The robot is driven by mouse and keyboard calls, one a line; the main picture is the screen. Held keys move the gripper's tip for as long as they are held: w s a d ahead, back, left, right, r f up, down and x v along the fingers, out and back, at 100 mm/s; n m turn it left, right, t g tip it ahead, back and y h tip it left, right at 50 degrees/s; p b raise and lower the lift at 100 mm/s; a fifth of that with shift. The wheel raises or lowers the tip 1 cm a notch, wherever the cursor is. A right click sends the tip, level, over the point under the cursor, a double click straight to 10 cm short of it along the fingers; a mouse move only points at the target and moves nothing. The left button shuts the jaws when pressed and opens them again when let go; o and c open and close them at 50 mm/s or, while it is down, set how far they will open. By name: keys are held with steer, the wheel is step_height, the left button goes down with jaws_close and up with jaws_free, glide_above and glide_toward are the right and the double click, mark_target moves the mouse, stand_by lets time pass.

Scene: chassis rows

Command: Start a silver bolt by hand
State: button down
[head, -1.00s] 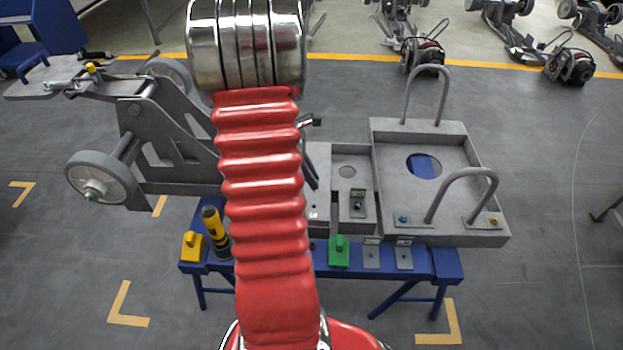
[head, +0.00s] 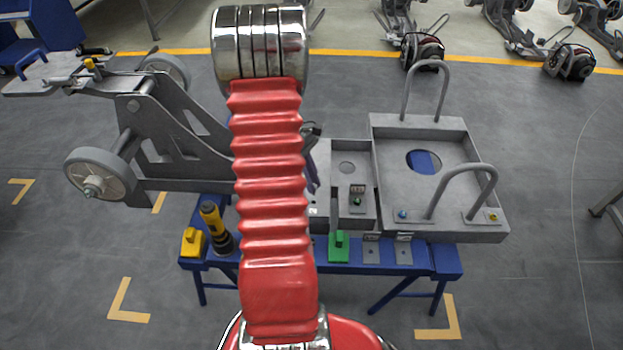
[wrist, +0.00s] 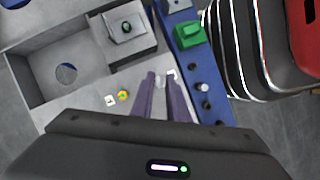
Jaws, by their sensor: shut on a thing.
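My gripper (wrist: 161,78) reaches over the grey chassis in the wrist view, its two purple fingers close together. It is shut on a small pale silver bolt (wrist: 160,83), which shows only in part between the fingertips. The fingertips are over the chassis edge strip, near the blue bench; I cannot tell whether the bolt touches a hole. In the head view my red arm hides most of the gripper.
A green block (wrist: 190,35) stands on the blue bench (head: 270,262). A grey bracket (wrist: 126,27) holds a green bolt. The chassis tray (head: 455,165) has two upright hoops. A yellow block (head: 193,243) and a black-and-yellow tool (head: 214,225) stand at the bench's left.

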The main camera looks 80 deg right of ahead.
steer(key=shift+f, duration=0.1)
steer(key=shift+f, duration=1.3)
steer(key=n, duration=0.2)
steer(key=n+h, duration=0.1)
steer(key=n, duration=0.1)
steer(key=shift+a+h, duration=0.2)
steer(key=shift+h, duration=0.1)
steer(key=n, duration=0.2)
steer(key=n+h, duration=0.1)
steer(key=n, duration=0.1)
steer(key=shift+a+h, duration=0.1)
steer(key=shift+h, duration=0.2)
steer(key=n+t+h, duration=0.1)
steer(key=n, duration=0.2)
steer(key=n+t+h, duration=0.1)
steer(key=n, duration=0.3)
steer(key=shift+s+a, duration=0.1)
steer(key=shift+s, duration=0.05)
steer(key=shift+f, duration=1.6)
steer(key=m+g+y, duration=0.1)
steer(key=m, duration=0.3)
steer(key=shift+m+g, duration=0.3)
steer(key=shift+m, duration=0.3)
